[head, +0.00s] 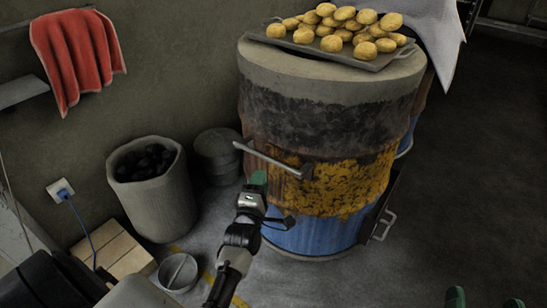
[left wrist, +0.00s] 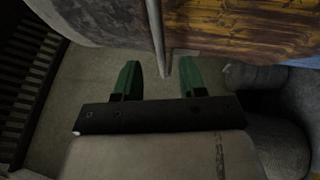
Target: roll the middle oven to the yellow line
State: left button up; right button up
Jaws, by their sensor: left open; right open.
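The barrel oven (head: 330,115) stands upright, with a grey top band, rusty yellow middle and blue base. It fills the centre of the head view; its side also shows in the left wrist view (left wrist: 250,25). A metal bar handle (head: 265,155) sticks out from its left side. My left gripper (head: 258,180) is just below this bar; in the left wrist view its green fingers (left wrist: 158,72) are apart, with the bar (left wrist: 156,35) reaching between them. My right gripper (head: 484,300) is open and empty at the bottom right. Yellow line marks (head: 209,279) show on the floor, partly hidden by my left arm.
A tray (head: 345,58) of buns rests on top of the oven. Another barrel (head: 424,97) stands close behind it, beside a white cloth (head: 430,30). A sack of coal (head: 155,195), a grey drum (head: 217,150) and a metal bowl (head: 178,272) stand left. The right floor is clear.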

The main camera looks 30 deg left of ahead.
aim_at(268, 159)
pick_arm(q)
jog(key=shift+b+x, duration=1.05)
jog(key=shift+x, duration=3.3)
pick_arm(e)
jog(key=s+r+t+y, duration=0.2)
jog(key=s+r+t, duration=0.1)
jog(key=r+t, duration=0.3)
jog(key=shift+s, duration=0.25)
pick_arm(q)
jog(key=shift+r, duration=0.1)
pick_arm(e)
jog(key=shift+a, duration=0.1)
pick_arm(q)
grip_shut()
